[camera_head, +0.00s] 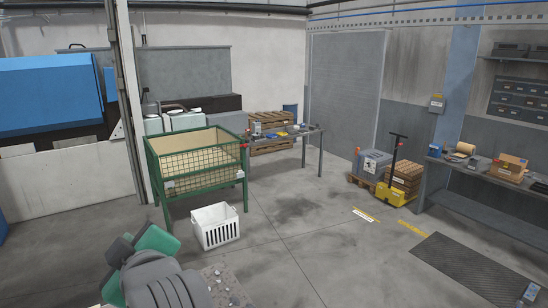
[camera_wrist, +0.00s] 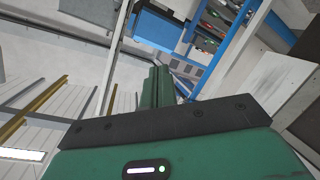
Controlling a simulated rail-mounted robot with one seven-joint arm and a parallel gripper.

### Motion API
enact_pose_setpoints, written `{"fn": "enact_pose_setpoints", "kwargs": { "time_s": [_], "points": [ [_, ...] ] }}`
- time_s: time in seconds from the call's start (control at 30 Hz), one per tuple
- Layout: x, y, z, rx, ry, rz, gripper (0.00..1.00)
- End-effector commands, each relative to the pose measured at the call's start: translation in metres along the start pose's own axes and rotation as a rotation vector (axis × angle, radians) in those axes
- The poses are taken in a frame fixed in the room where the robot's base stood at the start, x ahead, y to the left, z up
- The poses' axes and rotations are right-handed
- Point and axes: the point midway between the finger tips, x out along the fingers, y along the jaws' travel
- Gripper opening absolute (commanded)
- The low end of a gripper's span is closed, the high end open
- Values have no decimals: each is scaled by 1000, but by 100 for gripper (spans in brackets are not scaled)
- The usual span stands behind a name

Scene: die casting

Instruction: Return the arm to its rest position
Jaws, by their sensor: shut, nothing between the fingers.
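My gripper (camera_wrist: 157,88) shows in the wrist view as a green body with a dark bar, and its two green fingers stand close together with nothing between them. It points up at a tilted scene of wall, roof beams and a blue machine part (camera_wrist: 157,37), touching nothing that I can see. In the head view, part of my arm (camera_head: 165,285), grey with green pieces, is folded at the bottom left. I cannot make out the fingertips there.
A green mesh bin (camera_head: 200,185) and a white basket (camera_head: 215,226) stand just beyond my arm. A table (camera_head: 295,131) is behind them. A yellow pallet truck (camera_head: 394,197) and a workbench (camera_head: 480,177) are at the right. The middle floor is clear.

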Motion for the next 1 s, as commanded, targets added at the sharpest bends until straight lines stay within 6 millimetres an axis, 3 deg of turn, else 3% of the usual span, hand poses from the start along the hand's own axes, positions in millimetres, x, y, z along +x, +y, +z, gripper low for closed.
{"fn": "enact_pose_setpoints", "kwargs": {
  "time_s": [0.1,0.2,0.3,0.4,0.5,0.6,1.0],
  "points": [
    [-88,57,-9,192,114,345,0],
    [-170,90,-14,315,232,596,0],
    [-244,104,-17,389,344,786,0],
    [-297,108,-21,424,432,910,0],
    [-326,107,-24,437,483,974,0],
    [-336,107,-25,442,501,995,0],
    [-335,107,-25,442,500,992,0]
  ]
}}
